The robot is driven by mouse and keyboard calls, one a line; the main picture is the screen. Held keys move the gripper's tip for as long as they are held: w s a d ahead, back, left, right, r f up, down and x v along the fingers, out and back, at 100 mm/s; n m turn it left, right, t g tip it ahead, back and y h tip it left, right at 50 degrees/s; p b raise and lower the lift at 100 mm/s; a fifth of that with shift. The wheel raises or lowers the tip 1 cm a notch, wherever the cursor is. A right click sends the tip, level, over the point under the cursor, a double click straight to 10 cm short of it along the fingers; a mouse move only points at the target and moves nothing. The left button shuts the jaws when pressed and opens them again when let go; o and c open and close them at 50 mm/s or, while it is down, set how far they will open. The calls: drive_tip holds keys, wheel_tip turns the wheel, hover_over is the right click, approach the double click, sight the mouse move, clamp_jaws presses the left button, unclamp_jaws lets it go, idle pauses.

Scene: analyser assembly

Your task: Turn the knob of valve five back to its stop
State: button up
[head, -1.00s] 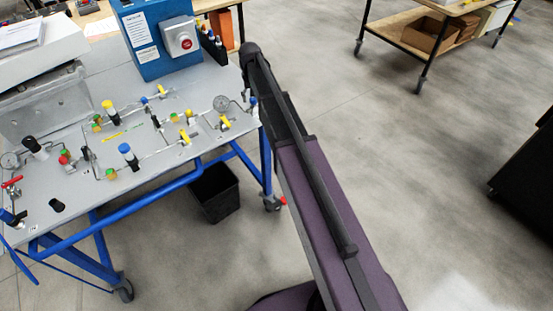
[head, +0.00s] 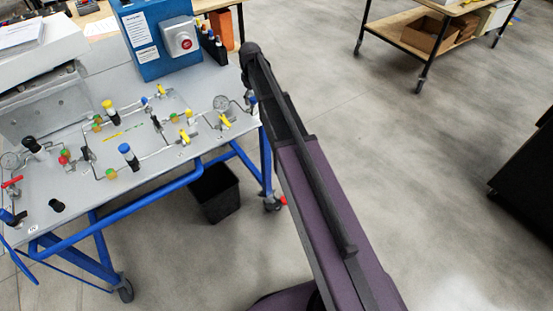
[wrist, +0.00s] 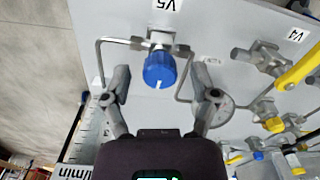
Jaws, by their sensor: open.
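The blue knob of valve five (wrist: 160,71) is in the middle of the wrist view, just below the label V5 (wrist: 166,5). A small white mark shows on its lower edge. The valve body behind it joins thin metal tubes on both sides. My gripper (wrist: 160,76) is open, with one finger left of the knob and one right of it. Gaps show between each finger and the knob in this view; how deep the fingers reach I cannot tell. In the head view my arm reaches to the right edge of the grey panel (head: 75,195), and the gripper is hidden.
In the wrist view, V4's yellow lever (wrist: 297,70) is at the right. A round gauge (wrist: 221,108) sits behind the right finger. In the head view, a blue box with a red button (head: 155,40) stands at the back of the bench, and a black bin (head: 215,192) is below.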

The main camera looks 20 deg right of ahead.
sight(254, 98)
drive_tip(key=shift+n, duration=1)
drive_tip(key=shift+r, duration=0.25)
wheel_tip(254, 98, up, 14)
drive_tip(key=f+p, duration=0.1)
drive_tip(key=p, duration=1.3)
drive_tip(key=s+f+m+b, duration=0.2)
drive_tip(key=s+f+b, duration=0.2)
drive_tip(key=s, duration=0.6)
drive_tip(key=s+f+m+b, duration=0.3)
drive_tip(key=s+f+b, duration=0.2)
drive_tip(key=s, duration=0.5)
drive_tip(key=s+f+m+b, duration=0.3)
drive_tip(key=s+f+b, duration=0.1)
drive_tip(key=s, duration=0.6)
drive_tip(key=shift+s+a+f+b, duration=0.2)
drive_tip(key=shift+s+b, duration=0.2)
drive_tip(key=shift+b, duration=0.05)
drive_tip(key=shift+s, duration=0.1)
